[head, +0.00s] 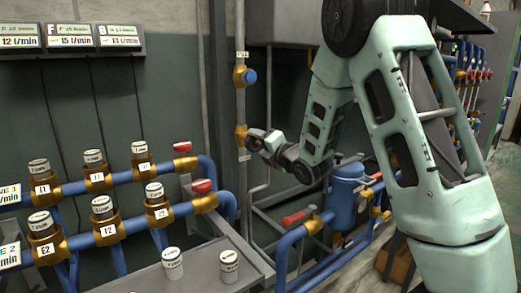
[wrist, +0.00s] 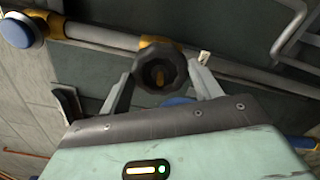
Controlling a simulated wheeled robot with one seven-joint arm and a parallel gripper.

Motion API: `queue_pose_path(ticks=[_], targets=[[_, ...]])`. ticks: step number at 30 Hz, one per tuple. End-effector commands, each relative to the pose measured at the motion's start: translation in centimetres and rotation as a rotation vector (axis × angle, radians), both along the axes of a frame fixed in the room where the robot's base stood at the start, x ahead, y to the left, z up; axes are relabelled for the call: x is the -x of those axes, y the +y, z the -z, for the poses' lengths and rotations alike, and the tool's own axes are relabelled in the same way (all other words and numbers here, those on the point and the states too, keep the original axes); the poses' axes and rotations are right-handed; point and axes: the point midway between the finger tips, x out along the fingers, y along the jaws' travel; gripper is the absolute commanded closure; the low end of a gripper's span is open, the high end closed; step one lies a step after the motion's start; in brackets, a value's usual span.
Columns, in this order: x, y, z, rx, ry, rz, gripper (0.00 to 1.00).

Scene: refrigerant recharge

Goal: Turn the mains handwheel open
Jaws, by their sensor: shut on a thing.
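In the head view my gripper (head: 258,140) is at the lower brass valve (head: 240,136) on the vertical pipe. There my fingers and wrist hide most of the wheel. A small tag beside the wheel in the wrist view is too small to read.
A second valve with a blue knob (head: 250,77) sits above on the same pipe (head: 240,105). A blue vessel (head: 345,190) and a red-handled valve (head: 298,217) stand below my arm.

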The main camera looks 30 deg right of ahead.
Motion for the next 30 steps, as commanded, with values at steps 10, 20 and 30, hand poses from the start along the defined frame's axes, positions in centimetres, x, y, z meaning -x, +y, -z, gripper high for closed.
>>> queue_pose_path(ticks=[10, 20, 30], targets=[[0.13, 0.09, 0.59, 0.201, 0.001, -0.002, 0.64], [0.14, 0.06, 0.42, 0.239, 0.003, -0.001, 0.64], [0.14, 0.12, 0.7, 0.349, -0.004, -0.002, 0.64]])
